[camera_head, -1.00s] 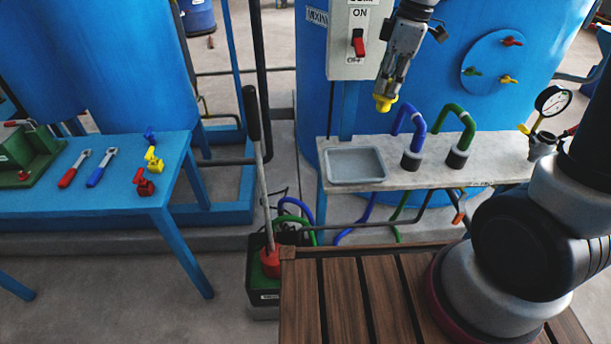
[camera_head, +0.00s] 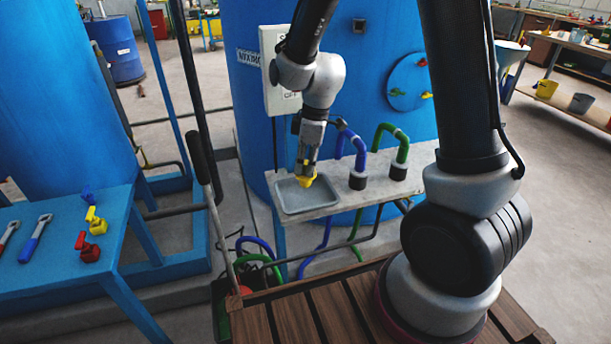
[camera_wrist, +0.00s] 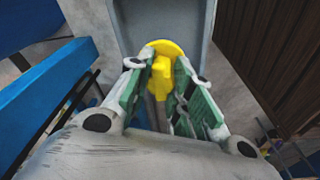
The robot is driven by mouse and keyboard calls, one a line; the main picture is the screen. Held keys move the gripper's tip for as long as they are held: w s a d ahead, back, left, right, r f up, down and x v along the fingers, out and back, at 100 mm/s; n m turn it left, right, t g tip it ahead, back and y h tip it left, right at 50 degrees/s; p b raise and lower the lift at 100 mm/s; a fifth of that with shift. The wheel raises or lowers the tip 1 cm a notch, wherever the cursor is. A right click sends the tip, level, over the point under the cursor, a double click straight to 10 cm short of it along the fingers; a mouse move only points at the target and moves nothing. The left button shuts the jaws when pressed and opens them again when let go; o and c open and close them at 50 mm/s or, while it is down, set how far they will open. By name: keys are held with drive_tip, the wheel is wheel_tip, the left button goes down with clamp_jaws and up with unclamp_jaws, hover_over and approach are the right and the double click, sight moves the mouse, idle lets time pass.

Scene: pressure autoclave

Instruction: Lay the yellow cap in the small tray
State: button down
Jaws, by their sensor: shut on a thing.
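The yellow cap (camera_head: 306,179) is held between the fingertips of my gripper (camera_head: 305,165), which points down. The tray lies on the left end of the pale shelf. In the wrist view the cap (camera_wrist: 162,70) sits between the green-padded fingers of my gripper (camera_wrist: 160,88), with the tray wall (camera_wrist: 198,22) behind it. I cannot tell whether the cap touches the tray floor.
A blue pipe (camera_head: 358,150) and a green pipe (camera_head: 397,145) rise from the shelf right of the tray. A switch box (camera_head: 275,85) is mounted behind. A blue table (camera_head: 60,245) with wrenches and valves stands at left. A long lever (camera_head: 203,160) stands between them.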

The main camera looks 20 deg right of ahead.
drive_tip(key=shift+f, duration=2)
drive_tip(key=shift+f, duration=0.15)
drive_tip(key=c, duration=1.3)
unclamp_jaws()
wheel_tip(320, 180, up, 11)
drive_tip(key=d, duration=0.2)
drive_tip(key=s+d+r+m+t, duration=0.2)
drive_tip(key=s+d+r+m, duration=0.5)
drive_tip(key=r, duration=0.4)
drive_tip(key=s+d+r+m, duration=0.1)
drive_tip(key=s+d+m, duration=0.1)
drive_tip(key=s, duration=0.2)
drive_tip(key=s+d+r+m+t+h, duration=0.1)
drive_tip(key=s+d+m, duration=0.1)
drive_tip(key=s, duration=0.3)
drive_tip(key=s+d+r+m, duration=0.2)
drive_tip(key=s, duration=0.2)
drive_tip(key=shift+s+d+r+t+h, duration=0.1)
drive_tip(key=shift+s+d+t+h, duration=0.2)
drive_tip(key=shift+s, duration=0.05)
